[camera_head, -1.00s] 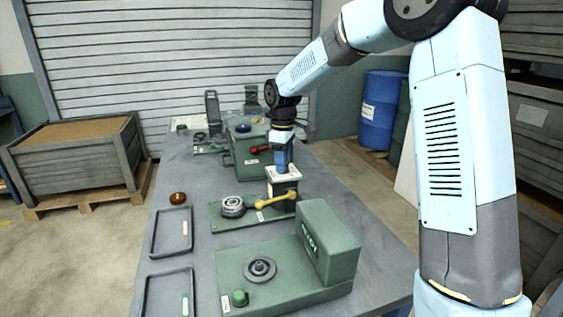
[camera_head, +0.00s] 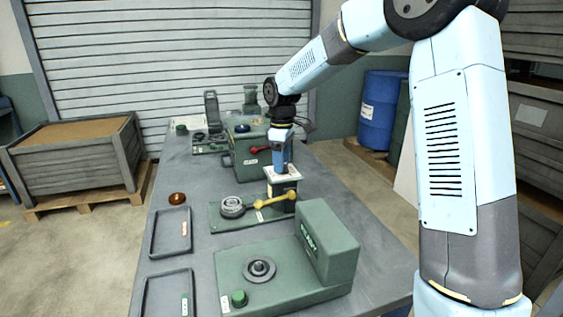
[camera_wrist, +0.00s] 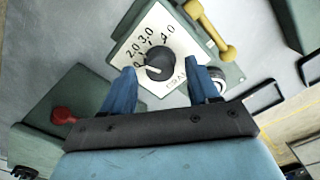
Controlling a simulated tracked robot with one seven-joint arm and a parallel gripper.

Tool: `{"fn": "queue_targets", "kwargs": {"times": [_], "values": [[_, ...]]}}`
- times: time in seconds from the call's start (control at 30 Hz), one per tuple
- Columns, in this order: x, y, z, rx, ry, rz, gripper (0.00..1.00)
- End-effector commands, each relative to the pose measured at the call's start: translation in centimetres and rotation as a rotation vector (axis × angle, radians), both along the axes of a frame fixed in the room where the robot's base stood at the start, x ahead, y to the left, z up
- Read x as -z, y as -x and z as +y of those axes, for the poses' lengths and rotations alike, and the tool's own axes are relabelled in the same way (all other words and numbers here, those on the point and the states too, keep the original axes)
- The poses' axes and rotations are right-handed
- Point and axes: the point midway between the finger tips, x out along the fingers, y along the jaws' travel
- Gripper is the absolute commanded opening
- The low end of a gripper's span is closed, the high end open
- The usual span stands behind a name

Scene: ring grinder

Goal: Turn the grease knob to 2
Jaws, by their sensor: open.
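The knob (camera_wrist: 158,63) is dark and round, on a white dial plate (camera_wrist: 178,22) marked 2.0, 3.0 and 4.0. Its white pointer line faces left in the wrist view, toward a figure partly hidden by a finger. The plate's label is only partly readable. In the head view the white plate (camera_head: 271,171) tops a dark block at the table's middle, with the knob hidden. My gripper (camera_wrist: 161,83) is open over the plate, one blue finger on each side of the knob in the picture. I cannot tell whether the fingers touch it. It also shows in the head view (camera_head: 282,172).
A yellow handle (camera_head: 275,201) and a round metal part (camera_head: 232,207) are beside the block. A green machine with a red lever (camera_head: 259,148) stands behind. A green box unit (camera_head: 328,243) is in front. Trays (camera_head: 171,232) lie at left.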

Motion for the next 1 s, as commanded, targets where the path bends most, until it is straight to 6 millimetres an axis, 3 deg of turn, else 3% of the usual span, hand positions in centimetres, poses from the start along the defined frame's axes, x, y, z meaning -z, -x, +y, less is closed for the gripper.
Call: {"fn": "queue_targets", "kwargs": {"times": [0.6,0.8,1.0], "values": [[-10.8,0.0,0.0,0.001,-0.001,-0.003,0.60],[-12.7,0.0,0.0,0.000,0.000,0.000,0.60],[-13.2,0.0,0.0,0.000,0.000,0.000,0.60]]}}
